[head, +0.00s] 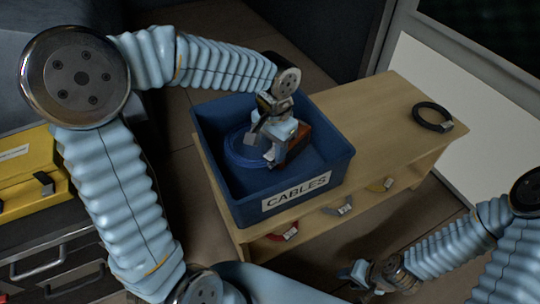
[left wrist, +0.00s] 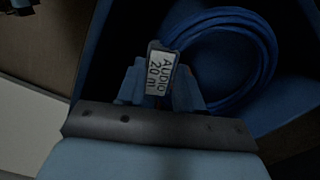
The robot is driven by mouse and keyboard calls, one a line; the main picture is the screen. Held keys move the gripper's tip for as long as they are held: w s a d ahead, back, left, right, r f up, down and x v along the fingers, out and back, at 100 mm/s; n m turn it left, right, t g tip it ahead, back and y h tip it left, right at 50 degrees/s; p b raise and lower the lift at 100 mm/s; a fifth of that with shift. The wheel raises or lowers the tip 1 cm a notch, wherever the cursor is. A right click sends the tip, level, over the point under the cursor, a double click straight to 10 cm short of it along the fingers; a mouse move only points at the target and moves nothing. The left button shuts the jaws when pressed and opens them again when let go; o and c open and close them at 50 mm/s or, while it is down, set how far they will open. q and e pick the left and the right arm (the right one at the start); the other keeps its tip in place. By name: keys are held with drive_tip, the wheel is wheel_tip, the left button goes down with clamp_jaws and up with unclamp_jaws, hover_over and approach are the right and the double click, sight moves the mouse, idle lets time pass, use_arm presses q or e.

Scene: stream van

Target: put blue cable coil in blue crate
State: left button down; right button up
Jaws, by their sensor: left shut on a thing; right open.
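The blue cable coil (head: 243,151) is inside the walls of the blue crate (head: 235,198), which carries a CABLES label. My left gripper (head: 272,150) reaches down into the crate and is shut on the coil at its tag. In the left wrist view the tag (left wrist: 161,70) reads "AUDIO 20 m" and sits between the fingertips (left wrist: 160,82). The coil's loop (left wrist: 262,50) extends up and right of it. I cannot tell whether the coil touches the crate floor. My right gripper (head: 362,276) is open and empty, low in front of the bench.
The crate stands on the left end of a wooden bench (head: 378,112). A black cable coil (head: 432,117) lies at its right end. Red (head: 284,234), grey (head: 338,208) and yellow (head: 380,185) items are on the shelf below. A yellow case (head: 35,175) is at left.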

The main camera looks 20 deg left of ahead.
use_arm(q)
drive_tip(key=shift+w+a+f, duration=0.1)
drive_tip(key=shift+a+f, duration=0.1)
drive_tip(key=shift+f, duration=0.05)
drive_tip(key=f, duration=0.4)
drive_tip(key=shift+w+a, duration=0.1)
drive_tip(key=shift+a, duration=0.3)
drive_tip(key=shift+f+b, duration=0.3)
drive_tip(key=shift+b, duration=0.1)
drive_tip(key=c, duration=0.7)
unclamp_jaws()
drive_tip(key=shift+r, duration=0.1)
drive_tip(key=shift+c, duration=0.2)
drive_tip(key=shift+r+p, duration=0.35)
drive_tip(key=shift+r, duration=0.15)
wheel_tip(320, 180, up, 12)
drive_tip(key=shift+f+p, duration=0.25)
drive_tip(key=shift+p, duration=0.15)
